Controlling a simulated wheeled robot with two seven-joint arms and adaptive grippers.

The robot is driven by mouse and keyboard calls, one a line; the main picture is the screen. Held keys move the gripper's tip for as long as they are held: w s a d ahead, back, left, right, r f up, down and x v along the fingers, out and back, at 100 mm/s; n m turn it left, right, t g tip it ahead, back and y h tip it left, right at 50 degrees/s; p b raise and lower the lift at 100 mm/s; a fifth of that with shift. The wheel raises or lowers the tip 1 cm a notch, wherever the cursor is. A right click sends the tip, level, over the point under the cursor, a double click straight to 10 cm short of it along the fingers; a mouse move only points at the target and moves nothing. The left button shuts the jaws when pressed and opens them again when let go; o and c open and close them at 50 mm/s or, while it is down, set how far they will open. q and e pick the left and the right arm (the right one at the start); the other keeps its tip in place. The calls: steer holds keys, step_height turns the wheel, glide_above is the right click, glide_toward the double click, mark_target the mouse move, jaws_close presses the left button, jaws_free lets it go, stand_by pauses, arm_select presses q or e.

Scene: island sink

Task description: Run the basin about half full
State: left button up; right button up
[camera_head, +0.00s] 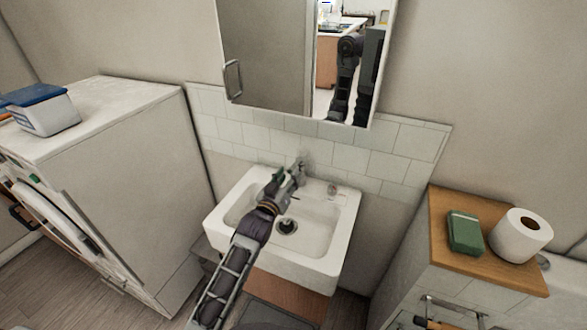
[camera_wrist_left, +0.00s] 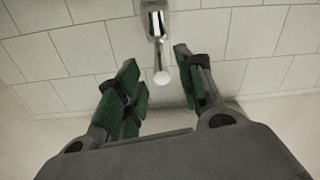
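The white basin (camera_head: 335,235) is on the tiled wall below the mirror. Its dark drain (camera_head: 287,227) shows clearly and I see no standing water. The chrome tap (camera_head: 301,170) stands at the basin's back edge; it also shows in the left wrist view (camera_wrist_left: 155,22), with a pale round tip at its lower end. My left gripper (camera_head: 288,180) reaches over the basin to the tap. In the left wrist view its green-padded fingers (camera_wrist_left: 157,62) are apart, with the tap's tip in the gap and no visible contact. My arm hides part of the basin's left side. My right gripper is not in view.
A small round item (camera_head: 332,189) lies on the basin's back right rim. A mirror cabinet (camera_head: 290,60) hangs above. A white washing machine (camera_head: 120,160) stands left.

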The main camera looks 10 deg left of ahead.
mark_target(295, 165)
arm_select(q)
steer(key=shift+w+d, duration=0.1)
steer(key=shift+w, duration=0.7)
steer(key=shift+w+d, duration=0.2)
steer(key=shift+w, duration=1.35)
steer(key=shift+w+d, duration=0.15)
steer(key=shift+w, duration=0.2)
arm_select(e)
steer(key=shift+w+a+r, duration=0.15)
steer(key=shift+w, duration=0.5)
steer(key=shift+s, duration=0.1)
arm_select(q)
jaws_close()
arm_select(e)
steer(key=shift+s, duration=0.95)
